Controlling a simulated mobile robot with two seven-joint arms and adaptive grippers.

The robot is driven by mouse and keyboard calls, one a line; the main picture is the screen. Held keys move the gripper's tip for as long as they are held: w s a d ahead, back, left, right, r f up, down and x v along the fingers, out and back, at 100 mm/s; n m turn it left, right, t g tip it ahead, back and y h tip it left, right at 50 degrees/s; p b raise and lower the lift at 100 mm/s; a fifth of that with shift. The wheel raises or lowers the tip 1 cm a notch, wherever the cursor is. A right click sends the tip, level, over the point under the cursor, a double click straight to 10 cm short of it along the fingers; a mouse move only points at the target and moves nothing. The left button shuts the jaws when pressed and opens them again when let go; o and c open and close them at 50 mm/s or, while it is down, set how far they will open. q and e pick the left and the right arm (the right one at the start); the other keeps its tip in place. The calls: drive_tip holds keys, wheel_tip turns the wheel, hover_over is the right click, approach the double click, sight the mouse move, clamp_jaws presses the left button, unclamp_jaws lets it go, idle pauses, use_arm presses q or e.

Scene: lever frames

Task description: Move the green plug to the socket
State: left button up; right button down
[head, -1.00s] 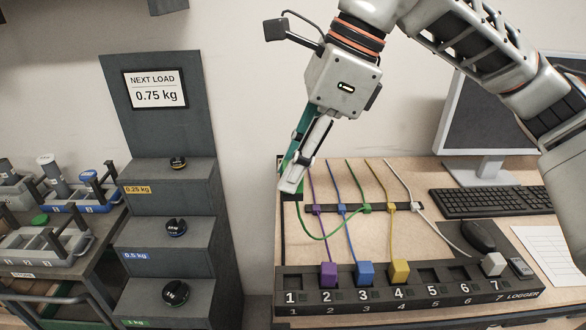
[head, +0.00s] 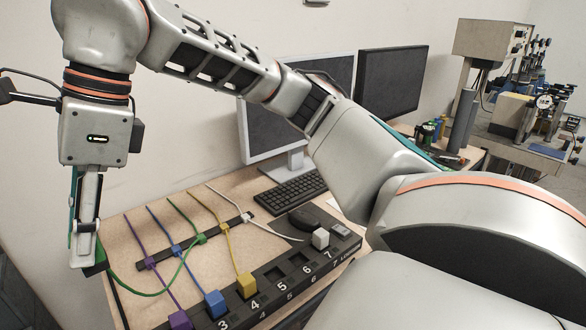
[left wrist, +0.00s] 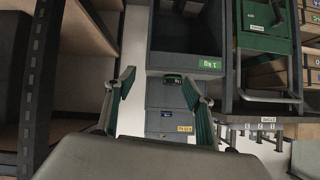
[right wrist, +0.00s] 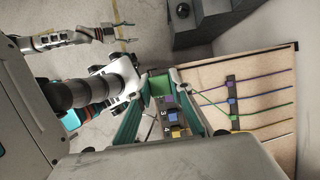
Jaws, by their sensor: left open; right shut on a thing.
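My right gripper (head: 84,255) is shut on the green plug (right wrist: 160,84), held above the left side of the desk. The plug shows between the fingers in the right wrist view; in the head view the fingers mostly hide it. Its green cable (head: 150,293) loops to a clip on the dark rail. The black socket strip (head: 290,270) runs along the desk's front edge, apart from the plug. Purple (head: 180,320), blue (head: 215,303), yellow (head: 247,286) and white (head: 320,238) plugs sit on it. Positions 5 and 6 look empty. My left gripper (left wrist: 160,84) is open and empty.
The cable rail (head: 195,243) lies behind the strip. A keyboard (head: 290,188), mouse (head: 303,220) and monitor stand further back. My right arm crosses much of the head view. The left wrist view shows a stepped grey stand (left wrist: 170,95) and shelving.

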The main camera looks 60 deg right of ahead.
drive_tip(key=s+d+f+b, duration=0.2)
drive_tip(key=d+f+b, duration=0.35)
drive_tip(key=d, duration=0.75)
drive_tip(key=s+d+f+b, duration=0.1)
drive_tip(key=d+f+b, duration=0.45)
drive_tip(key=d, duration=0.65)
drive_tip(key=s+d+f+b, duration=0.2)
drive_tip(key=d+f+b, duration=0.1)
drive_tip(key=s+d+f+b, duration=0.2)
drive_tip(key=f+b, duration=0.1)
drive_tip(key=b, duration=0.1)
drive_tip(key=s+d+f+b, duration=0.2)
drive_tip(key=d+f+b, duration=0.1)
drive_tip(key=f, duration=0.1)
drive_tip(key=shift+s+d, duration=0.2)
drive_tip(key=shift+d, duration=0.15)
drive_tip(key=shift+f, duration=0.1)
use_arm(q)
wheel_tip(320, 180, down, 13)
drive_tip(key=d, duration=0.1)
drive_tip(key=shift+w+d+f+m, duration=0.15)
drive_tip(key=shift+w+f+m, duration=0.05)
drive_tip(key=shift+m, duration=0.1)
use_arm(e)
drive_tip(key=shift+s+f, duration=0.15)
drive_tip(key=shift+f, duration=0.15)
use_arm(q)
drive_tip(key=shift+w+r, duration=0.15)
drive_tip(key=shift+r, duration=0.15)
